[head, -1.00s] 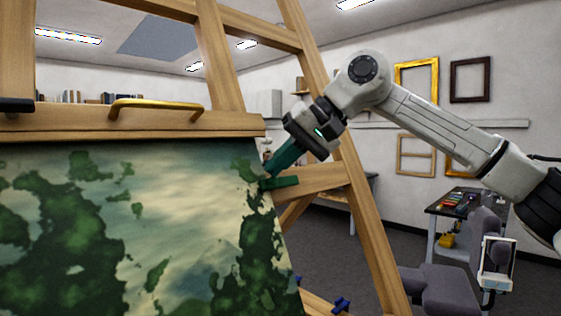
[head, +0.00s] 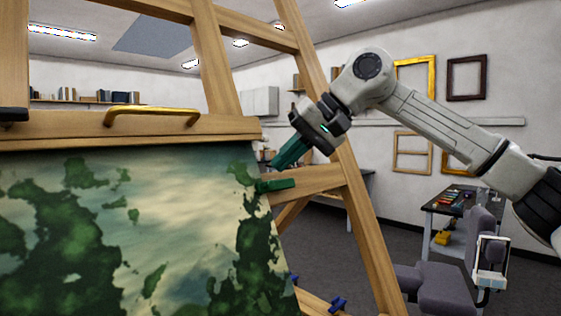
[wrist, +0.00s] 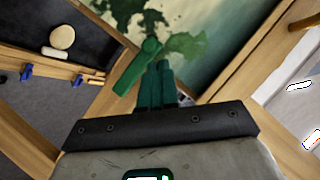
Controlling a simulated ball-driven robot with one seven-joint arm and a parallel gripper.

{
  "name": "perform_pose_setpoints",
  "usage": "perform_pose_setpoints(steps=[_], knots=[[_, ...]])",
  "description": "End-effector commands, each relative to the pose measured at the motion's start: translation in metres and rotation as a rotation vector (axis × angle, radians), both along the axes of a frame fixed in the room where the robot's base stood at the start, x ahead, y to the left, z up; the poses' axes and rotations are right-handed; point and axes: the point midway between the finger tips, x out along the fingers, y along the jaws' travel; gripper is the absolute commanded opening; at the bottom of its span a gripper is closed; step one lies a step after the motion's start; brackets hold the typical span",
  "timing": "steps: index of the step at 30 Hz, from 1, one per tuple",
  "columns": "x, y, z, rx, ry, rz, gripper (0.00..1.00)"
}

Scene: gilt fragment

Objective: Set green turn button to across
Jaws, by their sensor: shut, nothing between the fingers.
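The green turn button (head: 276,184) is a small green bar at the right edge of the painted canvas (head: 180,240). In the head view it lies nearly level, its left end at the painting's edge and its right end over the wooden easel bar. In the wrist view the button (wrist: 130,75) slants beside my fingers, with a rounded end near the painting. My gripper (head: 275,165) has teal fingers, shut and empty, just above the button in the head view. The fingertips (wrist: 158,66) appear apart from the button; the exact gap is unclear.
A brass handle (head: 150,112) sits on the easel's upper ledge (head: 60,131). The easel's slanted right leg (head: 365,225) stands behind my gripper. Blue knobs (head: 338,304) are low on the easel. A grey chair (head: 435,285) and a worktable (head: 455,200) stand at right.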

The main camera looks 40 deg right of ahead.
Motion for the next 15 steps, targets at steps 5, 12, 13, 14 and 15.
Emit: perform_pose_setpoints(steps=[5,12,13,14,15], knots=[[-0.021,-0.012,0.022,-0.001,-0.004,-0.003,0.00],[-0.048,-0.026,0.052,0.000,-0.004,-0.002,0.00],[-0.050,-0.027,0.055,-0.001,-0.003,-0.002,0.00],[-0.053,-0.029,0.057,-0.001,-0.003,-0.002,0.00],[-0.055,-0.031,0.060,0.000,-0.002,-0.003,0.00]])
